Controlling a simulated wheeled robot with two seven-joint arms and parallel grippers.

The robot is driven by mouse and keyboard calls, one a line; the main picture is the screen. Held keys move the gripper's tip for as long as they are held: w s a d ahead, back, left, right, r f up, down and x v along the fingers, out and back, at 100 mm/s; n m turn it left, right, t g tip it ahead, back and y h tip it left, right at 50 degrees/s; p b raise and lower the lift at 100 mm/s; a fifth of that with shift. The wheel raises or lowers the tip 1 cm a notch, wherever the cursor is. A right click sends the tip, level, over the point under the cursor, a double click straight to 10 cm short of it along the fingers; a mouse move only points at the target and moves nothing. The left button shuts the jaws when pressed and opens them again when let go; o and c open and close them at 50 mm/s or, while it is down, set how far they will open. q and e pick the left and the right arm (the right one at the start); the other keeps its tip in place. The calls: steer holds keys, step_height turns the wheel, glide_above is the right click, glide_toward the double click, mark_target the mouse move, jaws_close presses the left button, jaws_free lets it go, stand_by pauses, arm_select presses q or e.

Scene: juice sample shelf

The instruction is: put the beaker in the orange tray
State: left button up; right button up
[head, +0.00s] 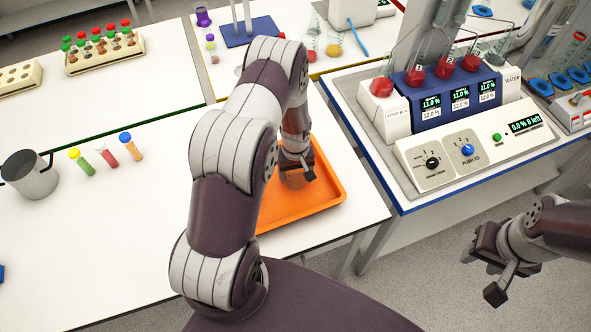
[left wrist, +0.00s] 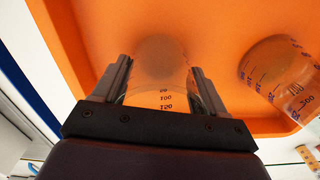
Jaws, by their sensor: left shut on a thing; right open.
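The orange tray (head: 308,205) lies on the white table, partly covered by my left arm in the head view. Its orange floor (left wrist: 215,30) fills much of the left wrist view. My left gripper (head: 297,175) is over the tray and shut on a clear glass beaker (left wrist: 160,80) with dark graduation marks. I cannot tell whether the held beaker touches the tray floor. A second clear marked beaker (left wrist: 283,78) is to its right, apart from the gripper. Both beakers are hidden or indistinct in the head view. My right gripper (head: 488,268) is open and empty over the floor at the right.
Tube racks (head: 103,50) are behind. A separate bench at the right holds a control machine (head: 470,140).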

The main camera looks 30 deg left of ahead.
arm_select(q)
steer(key=shift+w+a+f, duration=0.1)
steer(key=shift+w+f, duration=0.1)
steer(key=shift+f, duration=0.15)
steer(key=o, duration=1.1)
steer(key=shift+r, duration=0.1)
steer(key=shift+c, duration=0.2)
arm_select(e)
steer(key=shift+w+a+f, duration=0.1)
steer(key=shift+w+f, duration=0.05)
steer(key=shift+w, duration=0.05)
arm_select(q)
steer(key=shift+s+r, duration=0.1)
